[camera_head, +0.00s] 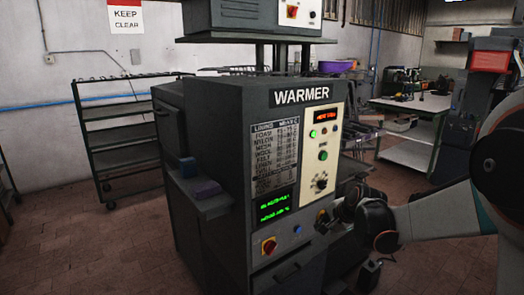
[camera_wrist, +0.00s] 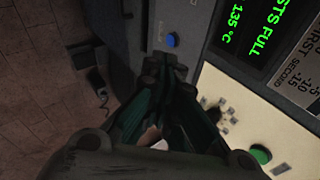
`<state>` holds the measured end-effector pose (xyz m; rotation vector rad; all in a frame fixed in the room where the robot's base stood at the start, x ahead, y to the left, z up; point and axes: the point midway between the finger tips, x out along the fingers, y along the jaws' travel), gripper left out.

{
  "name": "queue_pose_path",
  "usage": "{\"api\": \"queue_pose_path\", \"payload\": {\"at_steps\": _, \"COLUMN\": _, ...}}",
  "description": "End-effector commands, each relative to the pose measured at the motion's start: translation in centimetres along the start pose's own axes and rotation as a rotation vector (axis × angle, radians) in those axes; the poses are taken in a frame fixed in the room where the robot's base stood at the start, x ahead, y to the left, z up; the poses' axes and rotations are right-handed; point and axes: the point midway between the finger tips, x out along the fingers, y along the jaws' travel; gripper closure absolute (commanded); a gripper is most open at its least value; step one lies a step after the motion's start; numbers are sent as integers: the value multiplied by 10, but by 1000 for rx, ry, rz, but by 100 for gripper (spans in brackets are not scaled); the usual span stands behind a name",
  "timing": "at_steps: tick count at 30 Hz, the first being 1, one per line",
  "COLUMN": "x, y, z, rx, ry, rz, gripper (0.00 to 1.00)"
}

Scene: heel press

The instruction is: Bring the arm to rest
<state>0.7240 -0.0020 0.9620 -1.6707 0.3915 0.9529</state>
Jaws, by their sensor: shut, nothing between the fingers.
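My gripper (camera_head: 324,224) is in front of the lower right of the dark grey machine marked WARMER (camera_head: 228,238), with my arm reaching in from the right. In the wrist view my gripper (camera_wrist: 165,68) has its fingertips together and empty. They point just below a blue button (camera_wrist: 172,40), which also shows in the head view (camera_head: 297,230). I cannot tell whether the fingertips touch the panel. The cream control panel (camera_head: 325,155) carries a black dial (camera_head: 320,182) and lit green buttons. In the wrist view my gripper partly hides this panel.
The green-lettered screen (camera_head: 275,208) reads 135 °C in the wrist view. A red and yellow switch (camera_head: 269,246) is below it. A small black box (camera_head: 369,272) is on the floor. A shelf rack (camera_head: 130,125) stands left, a workbench (camera_head: 412,105) back right. The left floor is clear.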

Motion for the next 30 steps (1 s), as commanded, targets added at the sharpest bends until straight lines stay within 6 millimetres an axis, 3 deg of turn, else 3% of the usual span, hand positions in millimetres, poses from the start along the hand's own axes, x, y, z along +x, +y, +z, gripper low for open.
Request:
{"api": "queue_pose_path", "payload": {"at_steps": 3, "x": -41, "y": 4, "z": 16, "rx": -116, "ry": 13, "rz": 17, "gripper": 100}}
{"api": "queue_pose_path", "payload": {"at_steps": 15, "x": -158, "y": 45, "z": 65, "rx": -515, "ry": 50, "rz": 83, "gripper": 100}}
{"api": "queue_pose_path", "payload": {"at_steps": 24, "x": -225, "y": 101, "z": 99, "rx": -813, "ry": 67, "rz": 141, "gripper": 100}}
{"api": "queue_pose_path", "payload": {"at_steps": 30, "x": -256, "y": 146, "z": 119, "rx": -1010, "ry": 73, "rz": 182, "gripper": 100}}
